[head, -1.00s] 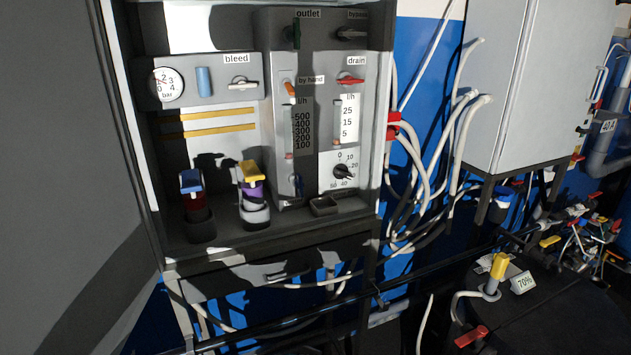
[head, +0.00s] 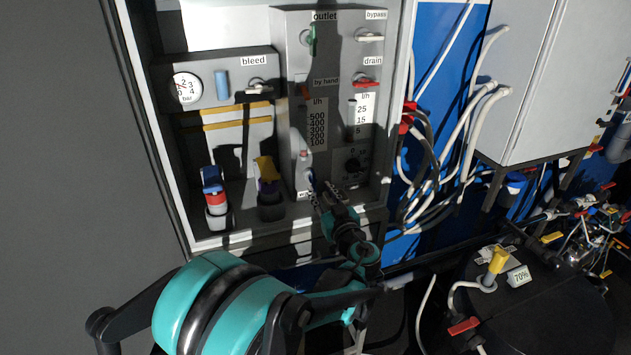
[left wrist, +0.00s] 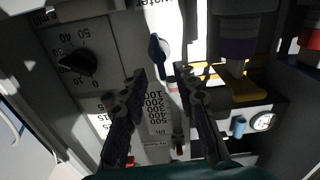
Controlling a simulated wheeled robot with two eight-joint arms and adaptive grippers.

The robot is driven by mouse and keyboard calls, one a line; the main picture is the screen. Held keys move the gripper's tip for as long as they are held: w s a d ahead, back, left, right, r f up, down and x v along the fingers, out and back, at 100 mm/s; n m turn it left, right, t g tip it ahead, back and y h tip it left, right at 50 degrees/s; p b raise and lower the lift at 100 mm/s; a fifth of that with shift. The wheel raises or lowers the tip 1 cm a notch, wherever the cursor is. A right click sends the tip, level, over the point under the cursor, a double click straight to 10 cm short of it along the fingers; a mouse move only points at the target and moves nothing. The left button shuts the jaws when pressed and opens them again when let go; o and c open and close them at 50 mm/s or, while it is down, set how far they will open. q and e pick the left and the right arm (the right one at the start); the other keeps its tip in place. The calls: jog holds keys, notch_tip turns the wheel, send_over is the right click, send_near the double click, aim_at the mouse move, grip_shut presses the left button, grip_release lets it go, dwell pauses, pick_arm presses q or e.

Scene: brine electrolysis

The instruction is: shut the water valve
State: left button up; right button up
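The water valve (left wrist: 158,47) has a small blue handle on a light round body, under a label reading "water" in the left wrist view, where the panel appears upside down. In the head view its blue handle (head: 310,180) shows low on the grey panel, partly hidden by my gripper. My left gripper (head: 327,190) is inside the cabinet front, close to the valve. In the left wrist view its two fingers (left wrist: 160,74) are apart and empty, with the handle just beyond the gap between the tips. I cannot tell whether they touch it. My right gripper is not in view.
A purple-and-yellow valve (head: 268,180) and a blue-topped red one (head: 213,185) stand left of the gripper. A black dial (head: 352,165) is close on the right. The red drain lever (head: 365,83) is above. The cabinet's lower ledge (head: 240,238) lies below.

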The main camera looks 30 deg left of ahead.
aim_at(315, 181)
pick_arm(q)
jog(key=x, duration=0.5)
grip_shut()
